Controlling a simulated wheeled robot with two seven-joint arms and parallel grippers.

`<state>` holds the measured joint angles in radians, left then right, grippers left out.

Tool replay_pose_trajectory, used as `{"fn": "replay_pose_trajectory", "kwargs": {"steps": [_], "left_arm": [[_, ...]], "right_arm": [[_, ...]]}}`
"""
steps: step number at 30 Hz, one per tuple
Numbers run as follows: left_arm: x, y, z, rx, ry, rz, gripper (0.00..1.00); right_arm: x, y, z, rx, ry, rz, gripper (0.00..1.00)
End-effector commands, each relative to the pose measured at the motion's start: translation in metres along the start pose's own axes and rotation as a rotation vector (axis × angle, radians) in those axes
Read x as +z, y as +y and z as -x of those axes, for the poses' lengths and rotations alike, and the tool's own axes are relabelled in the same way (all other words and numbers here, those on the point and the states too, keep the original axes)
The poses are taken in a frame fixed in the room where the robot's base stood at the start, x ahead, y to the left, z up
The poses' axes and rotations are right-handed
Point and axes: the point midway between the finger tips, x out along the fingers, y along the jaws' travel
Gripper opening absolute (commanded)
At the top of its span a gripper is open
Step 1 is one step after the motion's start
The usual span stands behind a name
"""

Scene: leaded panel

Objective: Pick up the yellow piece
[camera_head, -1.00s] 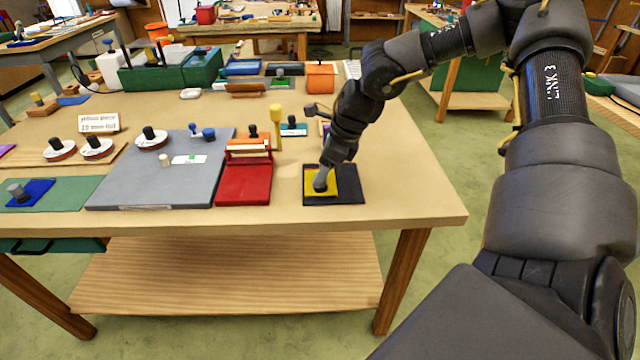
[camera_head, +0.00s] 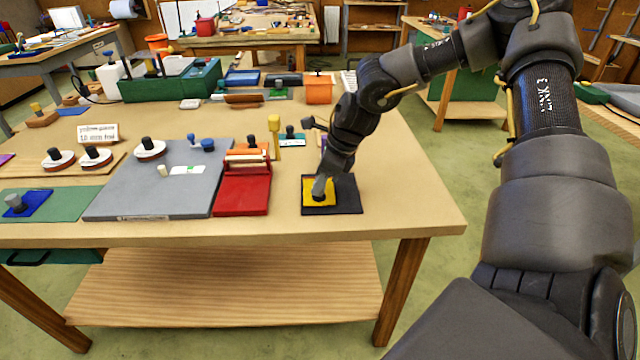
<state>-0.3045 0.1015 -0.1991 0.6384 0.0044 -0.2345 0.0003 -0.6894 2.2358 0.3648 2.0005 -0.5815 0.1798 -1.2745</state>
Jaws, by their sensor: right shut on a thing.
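The yellow piece (camera_head: 310,196) is a flat yellow sheet lying on, or just above, a dark mat (camera_head: 347,192) near the front right of the workbench. My right gripper (camera_head: 320,190) points down over it from the upper right and is shut on a grey knob-like part at its middle. The gripper and wrist hide part of the piece's right side. I cannot tell whether the piece touches the mat. My left gripper is not in view.
Left of the mat stands a red tray (camera_head: 241,194), then a grey board (camera_head: 150,190) with small knobs. A yellow-headed tool (camera_head: 274,135) stands behind. A blue piece (camera_head: 30,203) lies on a green mat far left. Bench right of the dark mat is clear.

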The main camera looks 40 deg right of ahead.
Motion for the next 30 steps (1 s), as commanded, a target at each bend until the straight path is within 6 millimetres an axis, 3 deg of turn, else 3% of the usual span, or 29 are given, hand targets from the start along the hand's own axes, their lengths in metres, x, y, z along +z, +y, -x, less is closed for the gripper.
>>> {"fn": "replay_pose_trajectory", "kwargs": {"steps": [8, 15, 24, 30], "left_arm": [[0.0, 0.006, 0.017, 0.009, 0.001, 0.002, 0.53], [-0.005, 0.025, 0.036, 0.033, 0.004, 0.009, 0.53], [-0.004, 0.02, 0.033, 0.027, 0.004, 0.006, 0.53], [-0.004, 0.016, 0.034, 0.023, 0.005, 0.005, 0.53]], "right_arm": [[0.014, 0.003, 0.035, -0.001, -0.002, 0.003, 0.08], [0.016, 0.045, 0.096, -0.001, -0.005, 0.006, 0.08], [-0.002, 0.104, 0.128, 0.0, -0.003, 0.005, 0.08], [-0.007, 0.121, 0.14, -0.001, -0.001, 0.002, 0.08]]}}
